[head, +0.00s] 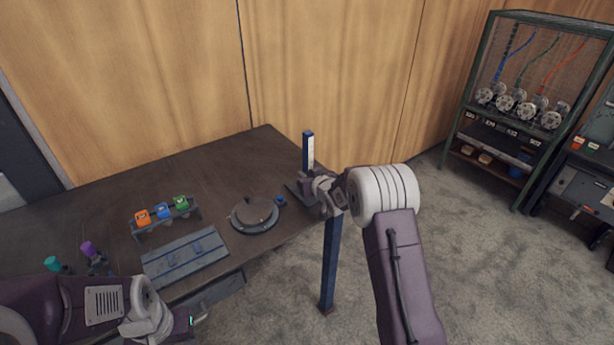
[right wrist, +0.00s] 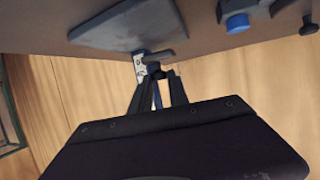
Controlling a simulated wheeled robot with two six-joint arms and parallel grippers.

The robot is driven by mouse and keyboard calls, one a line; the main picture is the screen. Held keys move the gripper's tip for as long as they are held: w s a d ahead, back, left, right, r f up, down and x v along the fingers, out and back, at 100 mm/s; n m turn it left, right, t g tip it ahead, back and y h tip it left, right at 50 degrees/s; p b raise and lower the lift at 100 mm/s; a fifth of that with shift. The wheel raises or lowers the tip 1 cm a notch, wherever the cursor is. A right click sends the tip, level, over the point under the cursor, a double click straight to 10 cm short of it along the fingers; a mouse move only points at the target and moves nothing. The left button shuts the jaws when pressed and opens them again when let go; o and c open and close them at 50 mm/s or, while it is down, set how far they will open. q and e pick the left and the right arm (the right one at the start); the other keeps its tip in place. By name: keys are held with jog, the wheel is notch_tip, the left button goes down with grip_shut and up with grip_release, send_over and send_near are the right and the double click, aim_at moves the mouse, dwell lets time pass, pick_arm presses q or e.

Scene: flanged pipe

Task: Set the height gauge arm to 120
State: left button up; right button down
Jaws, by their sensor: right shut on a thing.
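The height gauge (head: 308,150) stands at the right corner of the dark table, a blue upright post with a white scale. Its scale numbers are too small to read. My right gripper (head: 310,184) is at the gauge's dark arm, low on the post, and is shut on it. In the right wrist view, the fingers (right wrist: 158,92) reach to the gauge arm (right wrist: 160,54), beside the white scale (right wrist: 140,64). The fingers hide part of the arm. My left gripper (head: 196,317) is at the table's front edge, away from the gauge; its opening is unclear.
A round dark plate (head: 254,213) and a small blue knob (head: 281,200) lie left of the gauge. Farther left are a rack of orange, blue and green blocks (head: 164,212) and a grey panel (head: 185,257). A caged shelf (head: 520,105) stands at the far right.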

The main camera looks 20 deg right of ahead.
jog(key=shift+r, duration=0.1)
notch_tip(320, 180, up, 11)
jog(key=p, duration=0.8)
jog(key=shift+r, duration=0.2)
jog(key=shift+f, duration=0.2)
jog(key=c, duration=1.3)
grip_release()
jog(key=shift+f, duration=0.1)
jog(key=shift+o, duration=0.2)
jog(key=b, duration=0.1)
send_near(307, 147)
jog(key=s+r, duration=0.1)
jog(key=s+a+r, duration=0.1)
jog(key=s, duration=0.1)
jog(key=shift+s+a+r, duration=0.1)
jog(key=shift+s+r, duration=0.1)
jog(key=shift+r, duration=0.05)
